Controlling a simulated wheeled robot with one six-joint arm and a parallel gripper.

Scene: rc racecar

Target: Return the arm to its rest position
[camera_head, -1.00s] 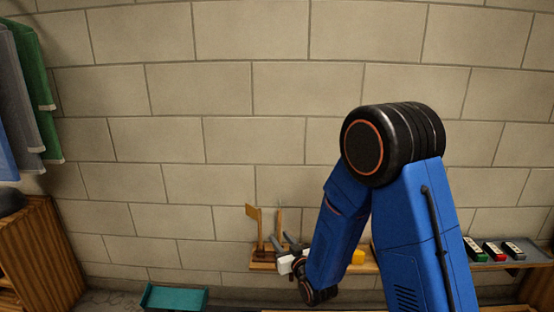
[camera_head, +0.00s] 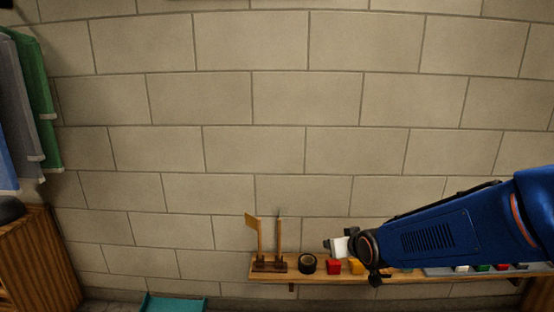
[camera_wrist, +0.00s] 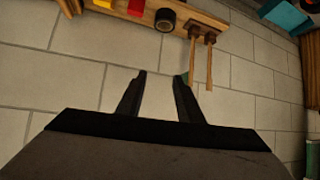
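In the wrist view my gripper (camera_wrist: 160,76) is open. Its two dark fingers stand apart with only the block wall (camera_wrist: 160,100) visible between them. In the head view the fingers are too small and foreshortened to make out clearly.
A wooden shelf (camera_head: 320,276) holds a rack with two upright wooden-handled items (camera_head: 270,264), a black roll (camera_head: 307,264), a red block (camera_head: 333,266) and a yellow block (camera_head: 356,267). A teal bin (camera_head: 172,303) is below left. The upper wall is clear.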

